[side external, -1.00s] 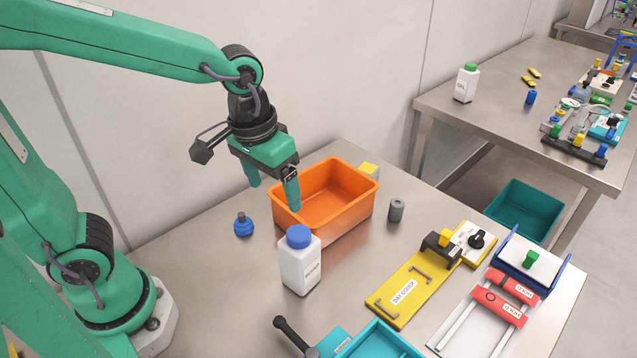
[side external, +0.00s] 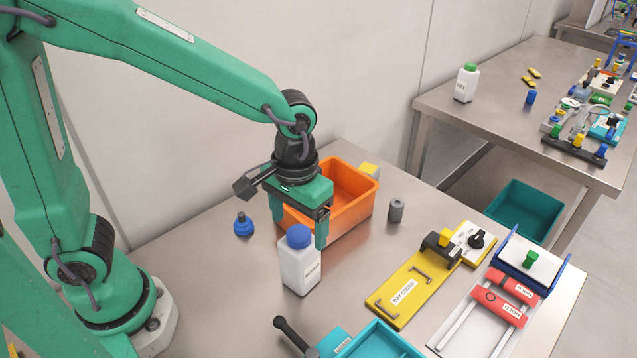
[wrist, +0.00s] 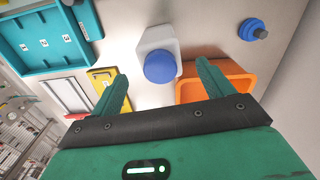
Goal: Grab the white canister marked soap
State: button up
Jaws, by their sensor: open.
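The white canister (side external: 298,270) with a blue cap stands upright on the steel table in front of the orange bin. Its side label faces right and is too small to read surely. My gripper (side external: 299,228) is open and empty, close behind and above the canister, its fingers spread on either side of the cap in the picture. In the wrist view the canister (wrist: 150,40) with its round blue cap lies ahead of and between my two fingertips (wrist: 162,78). I see no contact. Part of the bin is hidden behind my gripper.
The orange bin (side external: 352,222) is close behind the canister. A blue knobbed piece (side external: 243,225) stands left, a grey cylinder (side external: 396,210) right. The yellow plate (side external: 400,292) and teal tray (side external: 380,345) lie right and front. Bare table (side external: 215,285) lies left of the canister.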

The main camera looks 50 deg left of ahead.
aim_at(299, 232)
jog(key=shift+f, duration=0.25)
jog(key=shift+f, duration=2.5)
jog(key=c, duration=1.6)
jog(key=shift+r, duration=0.15)
